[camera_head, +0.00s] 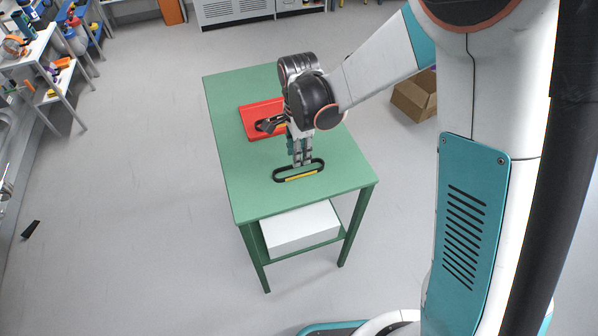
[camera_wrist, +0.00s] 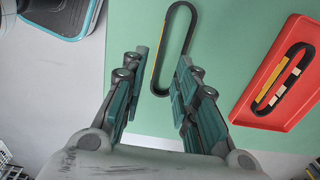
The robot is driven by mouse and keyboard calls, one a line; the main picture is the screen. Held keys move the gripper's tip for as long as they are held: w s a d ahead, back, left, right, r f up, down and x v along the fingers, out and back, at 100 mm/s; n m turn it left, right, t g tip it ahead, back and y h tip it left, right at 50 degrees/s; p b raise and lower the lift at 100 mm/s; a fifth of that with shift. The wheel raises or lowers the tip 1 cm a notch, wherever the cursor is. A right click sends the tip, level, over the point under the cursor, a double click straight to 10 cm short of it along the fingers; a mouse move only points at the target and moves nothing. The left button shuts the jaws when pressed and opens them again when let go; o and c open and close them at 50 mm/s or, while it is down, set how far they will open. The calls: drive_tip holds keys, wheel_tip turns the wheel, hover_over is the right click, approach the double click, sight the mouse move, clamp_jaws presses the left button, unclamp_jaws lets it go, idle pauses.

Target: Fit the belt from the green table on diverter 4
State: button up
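The green table (camera_head: 235,172) stands in the middle of the head view, and its top fills much of the wrist view (camera_wrist: 125,30). A black oblong loop belt (camera_head: 278,178) with a yellow stripe lies flat near its front edge. In the wrist view the belt (camera_wrist: 161,45) stretches forward from between the fingertips. My gripper (camera_head: 303,164) points down at the belt. Its two fingers (camera_wrist: 161,62) are apart, with a gap on either side of the belt's near end; they do not appear closed on it. Diverter 4 is not identifiable in either view.
A red tray (camera_head: 250,122) lies farther back on the table; in the wrist view it (camera_wrist: 302,106) holds another black loop with yellow and white marks. A white box (camera_head: 300,228) sits on the lower shelf. A cardboard box (camera_head: 413,97) stands on the floor. Floor left of the table is mostly clear.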

sight(299, 174)
wheel_tip(299, 174, down, 9)
drive_tip(key=b, duration=0.3)
drive_tip(key=shift+r, duration=0.25)
clamp_jaws()
